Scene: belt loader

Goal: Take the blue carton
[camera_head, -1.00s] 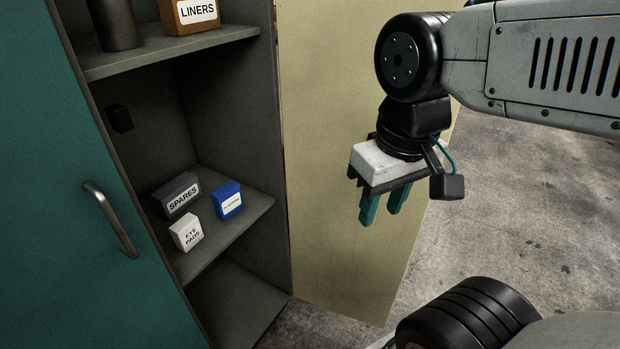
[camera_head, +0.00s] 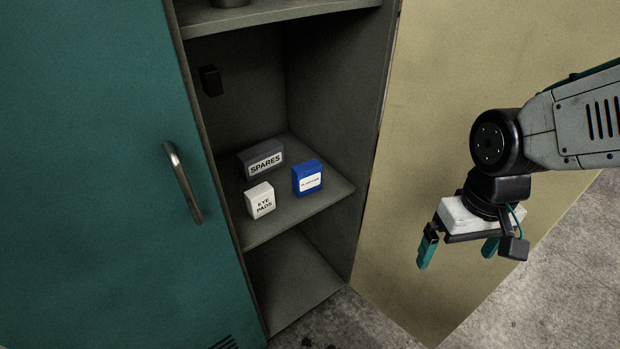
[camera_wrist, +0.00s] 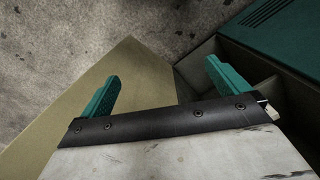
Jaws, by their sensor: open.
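The blue carton (camera_head: 307,178) stands upright on the middle shelf of the cabinet, with a white label on its front that is too small to read. A dark grey SPARES box (camera_head: 262,159) is behind it to the left, and a white EYE PADS box (camera_head: 260,200) is in front of it to the left. My gripper (camera_head: 458,252) is outside the cabinet, to the right of the carton, in front of the tan door. Its teal fingers are spread with nothing between them, as the wrist view (camera_wrist: 162,85) also shows. The carton is not seen in the wrist view.
The shelf (camera_head: 290,218) has a grey side wall on its right. The tan door (camera_head: 440,130) stands open at the right. A teal door (camera_head: 90,190) with a metal handle (camera_head: 183,182) covers the left. An upper shelf (camera_head: 270,20) lies above. Concrete floor is at lower right.

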